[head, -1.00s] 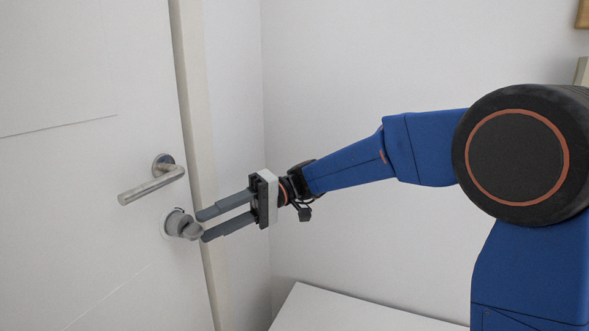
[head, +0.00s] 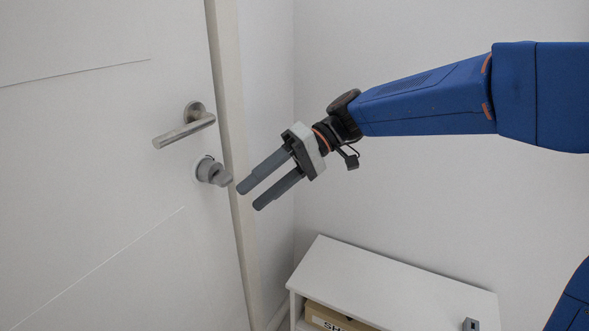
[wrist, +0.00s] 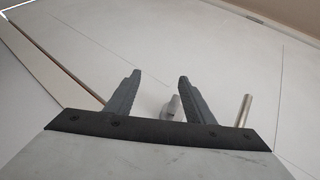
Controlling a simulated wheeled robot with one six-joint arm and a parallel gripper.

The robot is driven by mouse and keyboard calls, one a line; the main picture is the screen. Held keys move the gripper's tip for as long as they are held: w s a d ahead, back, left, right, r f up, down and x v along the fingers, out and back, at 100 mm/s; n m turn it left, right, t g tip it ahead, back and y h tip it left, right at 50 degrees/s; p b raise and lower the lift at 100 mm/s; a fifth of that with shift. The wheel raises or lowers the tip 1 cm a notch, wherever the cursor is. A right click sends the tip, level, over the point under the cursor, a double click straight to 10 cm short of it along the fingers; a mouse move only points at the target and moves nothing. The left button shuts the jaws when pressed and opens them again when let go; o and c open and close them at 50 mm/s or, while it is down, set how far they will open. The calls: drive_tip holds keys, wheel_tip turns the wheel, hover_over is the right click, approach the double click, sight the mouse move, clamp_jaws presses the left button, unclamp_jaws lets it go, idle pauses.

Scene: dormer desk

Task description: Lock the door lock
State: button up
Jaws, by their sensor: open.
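The door lock (head: 211,172) is a round grey fitting with a thumb-turn knob (head: 222,179), set in the white door (head: 90,190) below the lever handle. The knob points to the right and slightly down. My gripper (head: 249,197) is open and empty, just right of the knob and a little below it, with a small gap between. In the wrist view the knob (wrist: 173,106) shows beyond and between the two open fingers (wrist: 160,80), nearer the right finger. Part of the lock is hidden there by the gripper body.
A metal lever handle (head: 184,131) is just above the lock and also shows in the wrist view (wrist: 243,110). The door frame (head: 228,110) runs close by on the right. A white shelf unit (head: 390,285) holding a box (head: 335,318) stands lower right.

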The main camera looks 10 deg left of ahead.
drive_tip(key=s+f+t+h, duration=0.2)
drive_tip(key=s+t, duration=0.1)
drive_tip(key=s, duration=0.1)
drive_tip(key=n+t+y, duration=0.3)
drive_tip(key=n+t, duration=0.1)
drive_tip(key=t, duration=0.8)
approach(225, 177)
drive_tip(key=x, duration=0.8)
drive_tip(key=shift+w+a, duration=0.1)
drive_tip(key=shift+a, duration=0.1)
idle(0.4)
drive_tip(key=c, duration=1.1)
